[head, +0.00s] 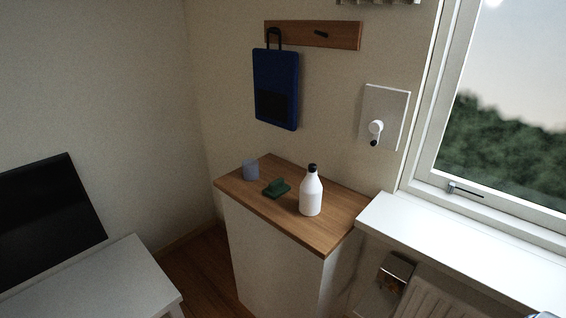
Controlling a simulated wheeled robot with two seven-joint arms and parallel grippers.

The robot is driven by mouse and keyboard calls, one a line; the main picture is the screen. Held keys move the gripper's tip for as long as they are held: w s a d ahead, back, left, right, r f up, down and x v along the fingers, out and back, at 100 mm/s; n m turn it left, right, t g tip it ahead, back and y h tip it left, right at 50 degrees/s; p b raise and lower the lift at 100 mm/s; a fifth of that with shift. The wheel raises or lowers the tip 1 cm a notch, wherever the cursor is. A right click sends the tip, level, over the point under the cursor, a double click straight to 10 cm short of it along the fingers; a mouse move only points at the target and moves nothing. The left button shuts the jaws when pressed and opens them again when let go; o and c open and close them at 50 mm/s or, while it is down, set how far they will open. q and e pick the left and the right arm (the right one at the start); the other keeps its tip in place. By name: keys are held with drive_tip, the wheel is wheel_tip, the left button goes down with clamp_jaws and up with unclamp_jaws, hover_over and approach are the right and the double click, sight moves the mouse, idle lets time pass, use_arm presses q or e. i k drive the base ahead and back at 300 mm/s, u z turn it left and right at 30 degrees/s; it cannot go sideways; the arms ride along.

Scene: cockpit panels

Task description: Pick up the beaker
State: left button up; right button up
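A small blue-grey cup-shaped vessel, which looks like the beaker (251,170), stands upright near the back left of a wooden cabinet top (335,204). A white bottle with a black cap (311,192) stands to its right, and a dark green object (277,187) lies between them. Nothing is seen touching the beaker.
A blue bag (276,85) hangs from a wooden hook rail (340,35) above the cabinet. A white windowsill (460,245) and radiator (440,300) are at right. A white table (100,285) with a dark screen (45,215) is at left.

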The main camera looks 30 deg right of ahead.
sight(250, 167)
drive_tip(key=z, duration=0.6)
drive_tip(key=i, duration=0.6)
drive_tip(key=z, duration=0.65)
